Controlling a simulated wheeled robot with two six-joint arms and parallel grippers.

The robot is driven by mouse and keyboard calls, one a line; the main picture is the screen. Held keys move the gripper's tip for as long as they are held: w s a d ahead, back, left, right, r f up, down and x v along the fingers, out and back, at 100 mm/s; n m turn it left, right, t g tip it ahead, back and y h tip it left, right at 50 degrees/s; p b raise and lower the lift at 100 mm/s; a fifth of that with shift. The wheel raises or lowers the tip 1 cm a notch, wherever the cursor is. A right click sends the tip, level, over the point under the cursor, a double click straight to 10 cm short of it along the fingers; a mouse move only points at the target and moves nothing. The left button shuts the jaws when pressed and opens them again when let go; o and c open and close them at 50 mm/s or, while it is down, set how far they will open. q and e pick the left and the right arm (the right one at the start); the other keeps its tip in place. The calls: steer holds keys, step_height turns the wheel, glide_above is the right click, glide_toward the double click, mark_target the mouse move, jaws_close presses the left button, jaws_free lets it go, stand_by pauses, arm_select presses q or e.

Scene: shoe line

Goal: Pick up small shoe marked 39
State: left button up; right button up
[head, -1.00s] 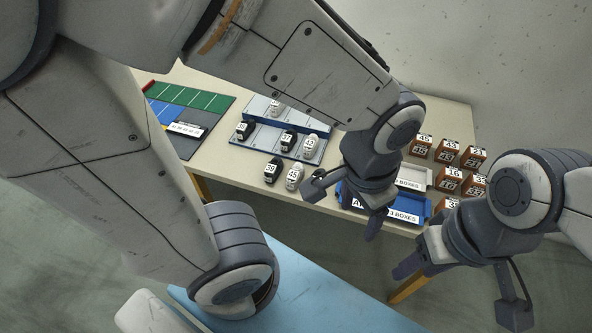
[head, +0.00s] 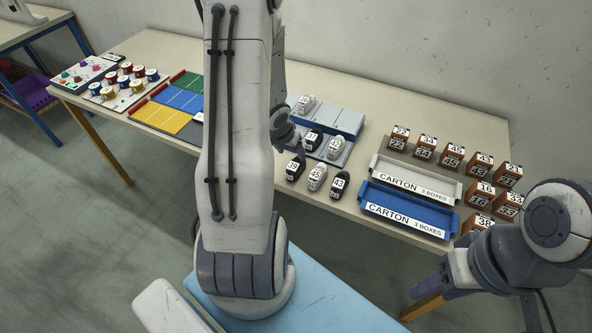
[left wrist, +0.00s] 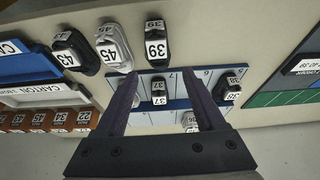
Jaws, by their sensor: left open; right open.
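The small shoe marked 39 (head: 295,167) is black with a white label and stands on the table in front of the blue-grey rack. It also shows in the left wrist view (left wrist: 155,48), upper middle, just beyond the gap between my fingertips. My left gripper (left wrist: 161,74) is open and empty, apart from the shoe. In the head view my left arm hides most of that gripper (head: 285,128), near the rack. My right gripper (head: 473,305) is open and empty at the lower right, off the table's front edge.
A white shoe marked 45 (head: 317,177) and a black shoe marked 43 (head: 340,184) stand right of it. The rack (head: 344,119) holds more shoes, including black 37 (head: 313,139). Blue (head: 408,207) and white (head: 415,178) carton trays and several numbered boxes (head: 452,159) lie further right.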

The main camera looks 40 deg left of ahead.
mark_target(296, 160)
arm_select(q)
steer(key=b+x, duration=0.1)
steer(key=x, duration=0.3)
steer(key=shift+d, duration=0.1)
steer(key=b+x, duration=0.1)
steer(key=x, duration=0.3)
steer(key=shift+w+b, duration=0.15)
steer(key=shift+b, duration=0.2)
jaws_close()
steer(key=shift+r, duration=0.1)
